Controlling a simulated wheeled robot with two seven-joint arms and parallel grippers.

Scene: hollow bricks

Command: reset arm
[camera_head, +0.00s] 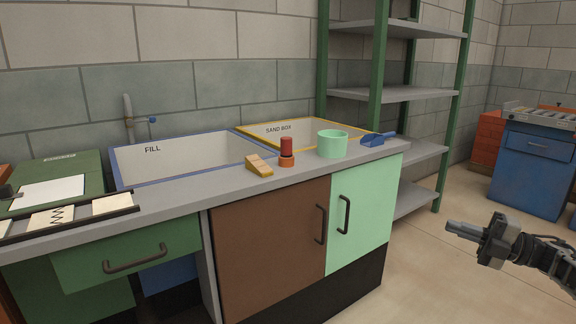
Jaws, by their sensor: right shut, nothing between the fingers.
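My right gripper (461,228) is at the lower right of the head view, over the open floor and clear of the counter. Its fingers are together with nothing between them, and they point left toward the cabinet. Part of my right arm (553,258) shows behind it, running off the right edge. My left gripper is not in the picture.
The counter (190,199) holds a blue-rimmed FILL basin (185,160), a yellow-rimmed SAND BOX (290,132), a mint cup (332,145), a red-and-orange object (286,152), a wooden block (259,165) and a blue scoop (377,140). Green shelving (400,95) stands behind. A blue cabinet (530,170) stands right.

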